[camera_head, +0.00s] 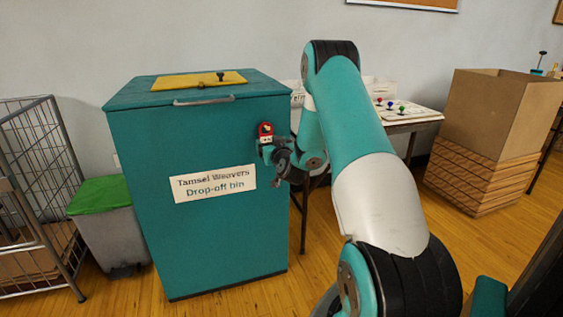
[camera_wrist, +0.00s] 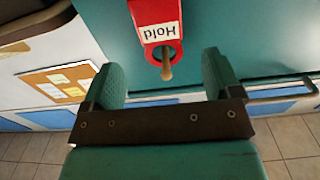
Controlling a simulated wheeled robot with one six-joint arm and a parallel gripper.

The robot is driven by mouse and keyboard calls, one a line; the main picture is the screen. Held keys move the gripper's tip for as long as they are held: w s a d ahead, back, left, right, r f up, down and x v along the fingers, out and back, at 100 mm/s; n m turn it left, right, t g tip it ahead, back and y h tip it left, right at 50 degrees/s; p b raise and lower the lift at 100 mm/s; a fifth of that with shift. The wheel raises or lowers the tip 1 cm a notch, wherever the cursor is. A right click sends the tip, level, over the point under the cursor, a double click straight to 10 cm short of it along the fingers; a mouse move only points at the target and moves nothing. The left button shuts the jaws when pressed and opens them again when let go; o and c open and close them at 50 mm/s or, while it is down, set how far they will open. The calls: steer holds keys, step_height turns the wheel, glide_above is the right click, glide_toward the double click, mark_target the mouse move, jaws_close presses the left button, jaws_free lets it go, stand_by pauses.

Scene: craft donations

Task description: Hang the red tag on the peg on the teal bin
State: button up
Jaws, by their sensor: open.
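The teal bin (camera_head: 220,225) stands left of centre in the head view, with a white drop-off label on its front. The red tag (camera_head: 266,129) is at the upper right of that front. In the wrist view the red tag (camera_wrist: 152,12) appears upside down, its white label reading "Hold". The wooden peg (camera_wrist: 167,67) sticks out through the opening at the tag's end, so the tag is around the peg. My gripper (camera_head: 268,152) is just below the tag in the head view. In the wrist view its fingers are apart, either side of the peg, not touching the tag.
A yellow panel (camera_head: 190,81) with a dark knob lies on the bin's top, behind a metal handle (camera_head: 204,101). A grey bin with a green lid (camera_head: 101,195) and a wire cage (camera_head: 42,150) stand left. A table (camera_head: 420,120) and cardboard box (camera_head: 500,110) stand right.

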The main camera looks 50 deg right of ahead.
steer(key=b+v, duration=0.9)
steer(key=v, duration=0.1)
steer(key=shift+s, duration=0.25)
